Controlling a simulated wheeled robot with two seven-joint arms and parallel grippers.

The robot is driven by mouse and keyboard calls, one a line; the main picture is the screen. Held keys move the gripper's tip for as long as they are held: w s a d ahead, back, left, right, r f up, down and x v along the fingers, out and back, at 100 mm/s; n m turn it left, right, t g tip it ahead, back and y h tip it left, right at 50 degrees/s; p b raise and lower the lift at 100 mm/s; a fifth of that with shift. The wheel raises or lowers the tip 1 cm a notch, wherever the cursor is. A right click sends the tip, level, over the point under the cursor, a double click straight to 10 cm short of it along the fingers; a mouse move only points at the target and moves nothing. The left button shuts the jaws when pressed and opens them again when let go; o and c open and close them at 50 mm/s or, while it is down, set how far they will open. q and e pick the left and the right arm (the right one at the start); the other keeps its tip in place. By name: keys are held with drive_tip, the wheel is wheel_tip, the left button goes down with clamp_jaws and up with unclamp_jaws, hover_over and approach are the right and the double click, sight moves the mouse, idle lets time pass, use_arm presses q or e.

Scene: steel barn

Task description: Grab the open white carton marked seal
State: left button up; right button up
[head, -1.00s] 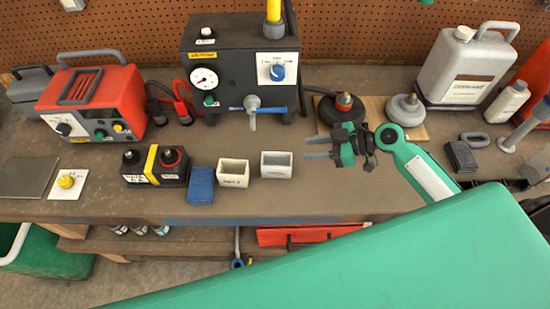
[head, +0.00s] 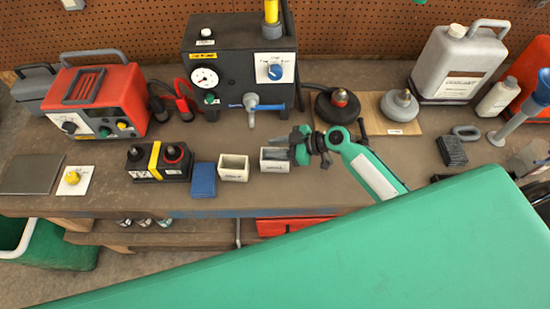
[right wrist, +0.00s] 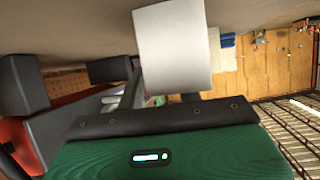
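Two small open white cartons stand upright on the brown workbench (head: 100,205). The left carton (head: 233,174) and the right carton (head: 272,166) both have dark print on the front, too small to read surely. My right gripper (head: 287,147) is at the right carton, its fingers overlapping that carton's top right part; I cannot tell whether they touch it. In the right wrist view the dark fingers (right wrist: 68,80) are apart with nothing clearly between them. A plain white carton face (right wrist: 178,50) shows close beside them. My left gripper is not in view.
A blue pad (head: 203,180) lies left of the cartons, and a black battery-like block (head: 158,170) is beside it. A black gauge unit (head: 225,70) stands behind. Round weights (head: 338,107) and a grey jug (head: 455,65) stand at the right.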

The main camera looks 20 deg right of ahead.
drive_tip(key=shift+c, duration=0.6)
clamp_jaws()
